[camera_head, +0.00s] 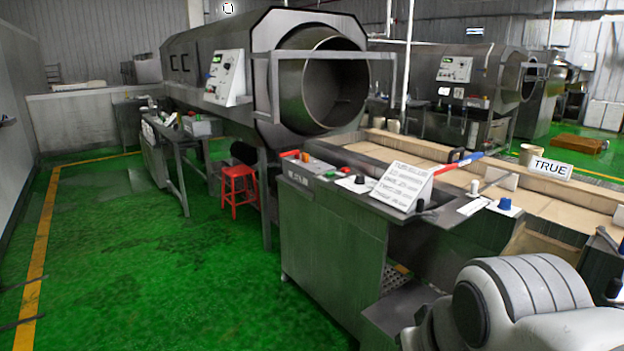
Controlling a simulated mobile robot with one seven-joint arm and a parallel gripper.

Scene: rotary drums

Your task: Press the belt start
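A blue knob (505,204) sits farther right beside the belt (450,160). No label is readable that tells which control is the belt start. My gripper is not in view. A pale, rounded part of my arm shows at the lower right, apart from the controls.
A white sloped sign (403,184) stands on the cabinet's right end, and a "TRUE" card (551,168) stands by the belt. A large rotary drum (320,85) rises behind. A red stool (238,190) is left of the cabinet. Green floor (150,250) at left is mostly open.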

